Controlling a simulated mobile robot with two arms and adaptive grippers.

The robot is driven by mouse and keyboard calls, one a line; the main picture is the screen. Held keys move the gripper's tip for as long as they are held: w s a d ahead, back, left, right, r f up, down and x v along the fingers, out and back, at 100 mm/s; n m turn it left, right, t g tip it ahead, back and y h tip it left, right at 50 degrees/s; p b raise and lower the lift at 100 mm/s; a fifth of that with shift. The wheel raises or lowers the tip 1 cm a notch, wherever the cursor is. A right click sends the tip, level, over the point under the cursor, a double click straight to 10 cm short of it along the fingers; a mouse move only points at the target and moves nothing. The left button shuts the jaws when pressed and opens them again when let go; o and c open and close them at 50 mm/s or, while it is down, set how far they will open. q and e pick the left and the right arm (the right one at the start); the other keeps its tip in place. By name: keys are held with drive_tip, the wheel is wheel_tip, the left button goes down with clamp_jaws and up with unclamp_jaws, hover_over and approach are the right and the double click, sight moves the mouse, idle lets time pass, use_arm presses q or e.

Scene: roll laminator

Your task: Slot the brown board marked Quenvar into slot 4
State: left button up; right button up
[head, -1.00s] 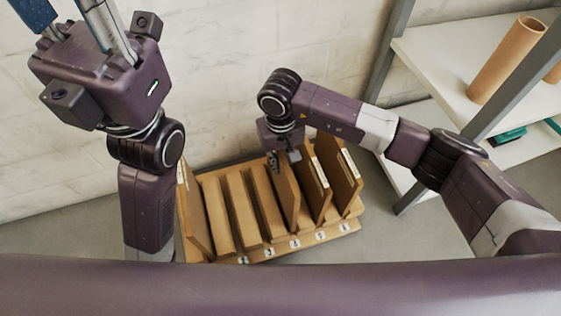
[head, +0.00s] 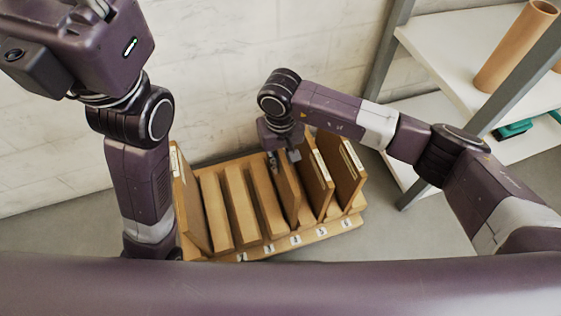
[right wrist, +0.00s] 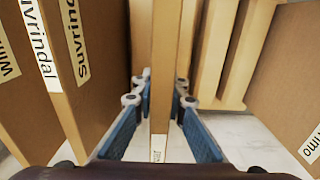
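My right gripper (head: 284,158) points down at the rack, its fingers on either side of a brown board (head: 288,194). In the right wrist view the fingertips (right wrist: 161,92) press close against both faces of this board (right wrist: 165,45). Its small label (right wrist: 158,149) is too foreshortened to read, so I cannot confirm Quenvar. The board stands upright in the wooden rack (head: 308,241), in line with the number 4 tag (head: 295,240). I cannot tell whether its lower edge is fully seated. My left gripper is out of view.
Labelled boards stand to the right, near tags 5 (head: 317,180) and 6 (head: 347,178). Another board (head: 188,205) stands at the rack's left end. Slots between are empty. A wall is behind; shelves (head: 455,50) with a cardboard tube (head: 514,45) stand right.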

drive_tip(key=o, duration=0.4)
drive_tip(key=shift+o, duration=0.2)
wheel_tip(320, 180, up, 12)
drive_tip(key=shift+r, duration=0.1)
drive_tip(key=shift+s, duration=0.1)
idle(0.6)
